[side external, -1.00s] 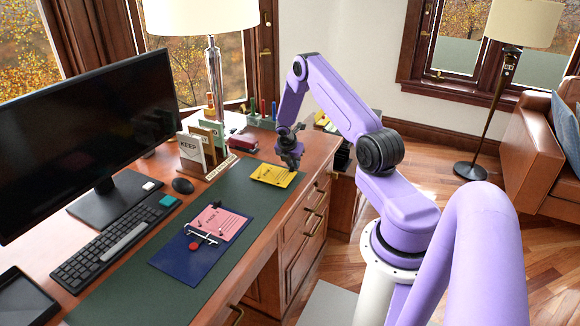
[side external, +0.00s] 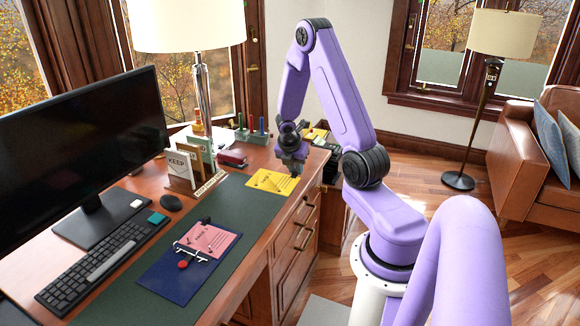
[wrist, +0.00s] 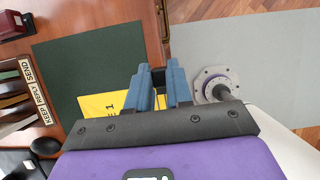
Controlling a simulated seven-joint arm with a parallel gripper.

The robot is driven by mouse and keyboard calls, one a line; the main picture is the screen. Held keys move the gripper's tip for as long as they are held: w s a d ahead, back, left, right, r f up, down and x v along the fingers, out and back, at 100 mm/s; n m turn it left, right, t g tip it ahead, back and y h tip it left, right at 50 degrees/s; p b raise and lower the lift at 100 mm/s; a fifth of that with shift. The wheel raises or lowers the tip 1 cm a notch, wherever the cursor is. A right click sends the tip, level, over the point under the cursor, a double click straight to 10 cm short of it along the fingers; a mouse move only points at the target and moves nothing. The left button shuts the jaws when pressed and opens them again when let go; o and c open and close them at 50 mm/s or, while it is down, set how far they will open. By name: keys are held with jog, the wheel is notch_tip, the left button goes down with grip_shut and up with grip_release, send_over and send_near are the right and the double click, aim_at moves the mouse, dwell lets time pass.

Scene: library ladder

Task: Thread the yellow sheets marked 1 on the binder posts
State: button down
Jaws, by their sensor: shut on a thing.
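The yellow sheets (side external: 270,182) show near the far right end of the green desk mat, by the desk edge; I cannot count them. My gripper (side external: 291,172) is shut on their right side. In the wrist view the yellow sheets (wrist: 100,103), with a printed 1, extend left from between the blue fingers (wrist: 158,76); their right part is hidden. Whether they touch the mat is unclear. The navy binder (side external: 172,278) lies open on the mat, nearer the camera. A pink sheet (side external: 213,239) lies on it beside metal posts (side external: 190,250) and a red round piece (side external: 183,264).
A KEEP/REPLY/SEND sorter (side external: 182,166), red stapler (side external: 232,158) and pen holder (side external: 252,136) stand behind the mat. The green mat (side external: 222,213) is bare between sheets and binder.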

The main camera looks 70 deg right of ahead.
aim_at(264, 184)
jog(key=shift+s+a+r, duration=0.3)
jog(key=shift+s+a, duration=0.2)
jog(key=shift+a, duration=0.05)
jog(key=shift+w+a, duration=0.2)
jog(key=shift+a, duration=0.1)
jog(key=w+a, duration=0.2)
jog(key=w+a+f, duration=0.1)
jog(key=w+a, duration=0.2)
jog(key=w+a+f, duration=0.1)
jog(key=w+a, duration=0.1)
jog(key=a, duration=0.1)
jog(key=shift+w, duration=0.2)
jog(key=w+a+f, duration=0.2)
jog(key=w+a, duration=0.3)
jog(key=a, duration=0.6)
jog(key=shift+w+a+f, duration=0.15)
jog(key=shift+w+f, duration=0.05)
jog(key=shift+f, duration=0.05)
jog(key=shift+f, duration=0.1)
jog(key=shift+f, duration=2.9)
jog(key=shift+f, duration=0.15)
